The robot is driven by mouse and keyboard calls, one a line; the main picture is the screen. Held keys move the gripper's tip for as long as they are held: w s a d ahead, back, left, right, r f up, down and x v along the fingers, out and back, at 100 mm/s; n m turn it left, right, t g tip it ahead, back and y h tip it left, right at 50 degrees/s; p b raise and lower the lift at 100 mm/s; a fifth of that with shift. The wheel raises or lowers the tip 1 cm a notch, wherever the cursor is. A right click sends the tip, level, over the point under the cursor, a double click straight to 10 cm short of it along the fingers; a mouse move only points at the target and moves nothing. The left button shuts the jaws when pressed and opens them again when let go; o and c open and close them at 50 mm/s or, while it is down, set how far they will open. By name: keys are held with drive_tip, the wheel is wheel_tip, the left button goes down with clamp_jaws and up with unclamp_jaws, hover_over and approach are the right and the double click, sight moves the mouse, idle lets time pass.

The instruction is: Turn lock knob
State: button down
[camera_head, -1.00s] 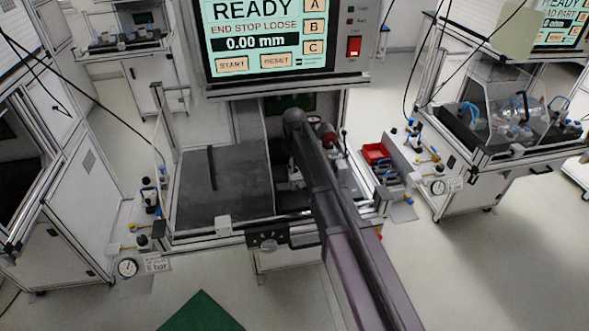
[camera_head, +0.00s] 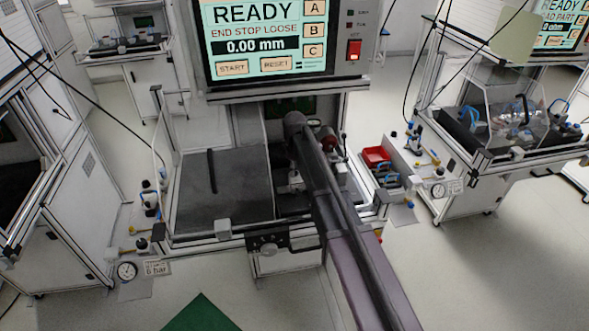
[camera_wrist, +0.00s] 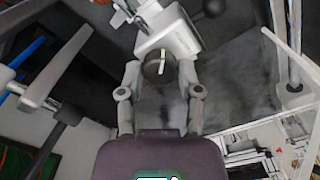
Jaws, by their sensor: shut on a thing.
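In the wrist view a round dark lock knob (camera_wrist: 159,68) with a white line across its face sits at the end of a light grey block (camera_wrist: 172,32). The line points nearly straight up and down in the picture. My gripper (camera_wrist: 160,78) has one finger on each side of the knob and is shut on it. In the head view my own arm hides the gripper and the knob. The screen (camera_head: 262,40) above the bench reads READY, END STOP LOOSE and 0.00 mm.
A dark flat plate (camera_head: 225,185) lies on the bench left of my arm. A red bin (camera_head: 376,155) stands at the right. A pressure gauge (camera_head: 127,270) is at the lower left. Other stations stand on both sides, with open floor in front.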

drive_tip(key=m, duration=0.3)
drive_tip(key=shift+m, duration=0.4)
drive_tip(key=m, duration=0.4)
drive_tip(key=shift+m, duration=0.3)
drive_tip(key=m, duration=0.8)
drive_tip(key=shift+m, duration=0.4)
drive_tip(key=shift+c, duration=1.3)
unclamp_jaws()
